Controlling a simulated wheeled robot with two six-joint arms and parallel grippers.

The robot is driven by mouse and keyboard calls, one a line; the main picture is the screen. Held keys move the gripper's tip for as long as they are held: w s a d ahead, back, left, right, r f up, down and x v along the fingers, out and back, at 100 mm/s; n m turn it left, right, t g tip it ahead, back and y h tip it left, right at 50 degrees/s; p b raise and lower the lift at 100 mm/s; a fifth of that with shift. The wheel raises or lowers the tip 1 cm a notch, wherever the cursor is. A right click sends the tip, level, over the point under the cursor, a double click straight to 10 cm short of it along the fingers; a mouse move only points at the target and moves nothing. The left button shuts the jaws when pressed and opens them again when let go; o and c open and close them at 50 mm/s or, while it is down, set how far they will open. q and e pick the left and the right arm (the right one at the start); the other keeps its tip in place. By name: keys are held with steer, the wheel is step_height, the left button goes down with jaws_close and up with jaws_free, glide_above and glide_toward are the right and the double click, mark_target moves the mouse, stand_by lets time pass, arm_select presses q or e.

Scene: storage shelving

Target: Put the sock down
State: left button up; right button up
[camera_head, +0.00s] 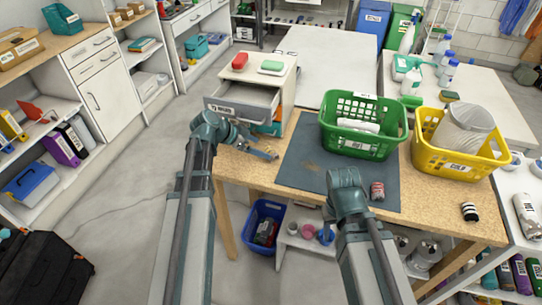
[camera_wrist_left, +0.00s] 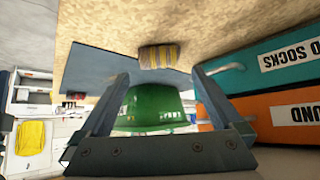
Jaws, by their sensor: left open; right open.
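My left gripper (camera_head: 265,154) is open above the wooden table, in front of the drawer unit. In the left wrist view its two fingers (camera_wrist_left: 160,82) stand apart with nothing between them. A yellow and grey striped rolled sock (camera_wrist_left: 158,56) lies on the table just beyond the fingertips; I cannot make it out in the head view. A red striped roll (camera_head: 377,191) lies at the grey mat's front right corner, and a black and white striped roll (camera_head: 469,212) lies farther right. My right arm's bend is above the table's front edge; its gripper is hidden.
A green basket (camera_head: 361,139) stands on the mat (camera_head: 302,172), with a yellow basket (camera_head: 424,152) to its right. The drawer unit (camera_head: 215,106) has an open grey drawer. Teal (camera_wrist_left: 270,64) and orange (camera_wrist_left: 278,113) labelled fronts stand close right of the left gripper in the wrist view.

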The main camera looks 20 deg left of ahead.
mark_target(269, 151)
arm_select(q)
steer(key=b+x, duration=0.4)
steer(key=x, duration=0.1)
steer(key=shift+w+d+f, duration=0.1)
steer(key=shift+f, duration=0.2)
steer(key=shift+r, duration=0.1)
steer(key=shift+c, duration=0.3)
steer(key=c, duration=1.1)
